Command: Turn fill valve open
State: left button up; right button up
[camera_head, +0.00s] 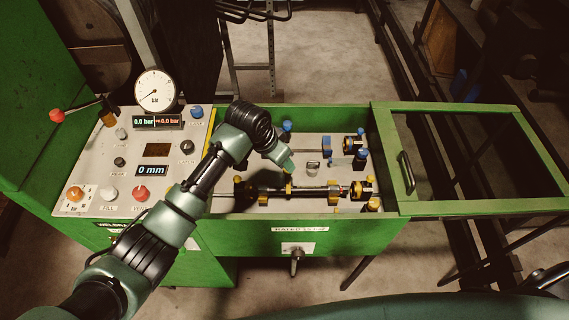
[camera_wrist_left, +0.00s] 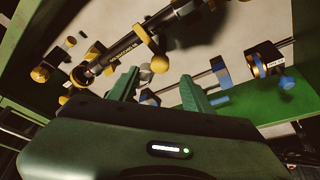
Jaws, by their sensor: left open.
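The fill valve (camera_head: 110,193) is a pale round knob above a FILL label, low on the control panel (camera_head: 84,158) at the left of the head view. My left arm reaches past the panel, and my left gripper (camera_head: 286,165) is over the open green box, well to the right of the knob. In the wrist view the left gripper (camera_wrist_left: 160,90) has its two green fingers apart with nothing held between them. The fill valve does not show in the wrist view. My right gripper is in neither view.
An orange knob (camera_head: 75,193) and a red knob (camera_head: 141,194) flank the fill valve. A gauge (camera_head: 155,90) stands behind. The box holds a hose assembly (camera_head: 300,190) and blue and yellow fittings; its framed lid (camera_head: 470,207) is swung right.

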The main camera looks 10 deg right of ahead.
aim_at(108, 193)
jog(key=k, duration=1)
